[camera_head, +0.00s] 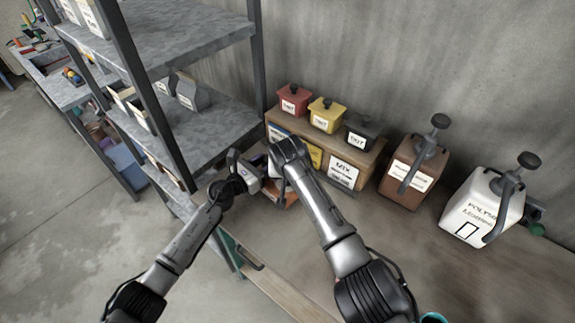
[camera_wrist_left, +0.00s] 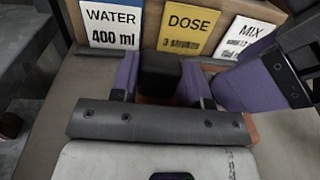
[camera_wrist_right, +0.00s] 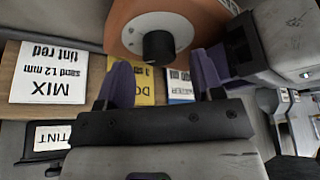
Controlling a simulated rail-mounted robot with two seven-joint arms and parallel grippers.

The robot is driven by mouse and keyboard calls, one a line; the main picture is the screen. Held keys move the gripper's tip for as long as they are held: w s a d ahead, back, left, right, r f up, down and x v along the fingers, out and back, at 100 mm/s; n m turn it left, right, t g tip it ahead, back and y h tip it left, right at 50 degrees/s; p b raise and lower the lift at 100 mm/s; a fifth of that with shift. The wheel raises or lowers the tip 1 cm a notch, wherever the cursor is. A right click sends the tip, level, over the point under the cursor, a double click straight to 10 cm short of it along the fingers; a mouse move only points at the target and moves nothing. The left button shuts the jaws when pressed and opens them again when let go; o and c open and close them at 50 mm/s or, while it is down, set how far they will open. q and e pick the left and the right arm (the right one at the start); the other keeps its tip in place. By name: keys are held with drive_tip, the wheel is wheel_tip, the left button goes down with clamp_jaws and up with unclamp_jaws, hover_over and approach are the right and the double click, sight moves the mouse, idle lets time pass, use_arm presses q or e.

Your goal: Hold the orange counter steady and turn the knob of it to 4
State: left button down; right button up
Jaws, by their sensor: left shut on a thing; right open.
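The orange counter (camera_head: 287,196) is mostly hidden behind my grippers in the head view, beside the wooden rack. In the left wrist view, the purple fingers of my left gripper (camera_wrist_left: 160,82) are closed on its black block-like top, with orange (camera_wrist_left: 252,128) showing around them. The right wrist view shows its orange body (camera_wrist_right: 190,12), a pale round dial and a black knob (camera_wrist_right: 158,45). My right gripper (camera_wrist_right: 160,80) is open, with its fingers spread either side of the knob and clear gaps to it. I cannot read any number on the dial.
A wooden rack (camera_head: 312,143) with red, yellow and black tint boxes and WATER, DOSE and MIX cards stands just behind. A brown canister (camera_head: 405,195) and white canister (camera_head: 470,222) stand right. A metal shelf (camera_head: 190,125) is close on the left.

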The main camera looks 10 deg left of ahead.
drive_tip(key=v, duration=1)
drive_tip(key=shift+r, duration=0.1)
use_arm(q)
drive_tip(key=c, duration=0.5)
unclamp_jaws()
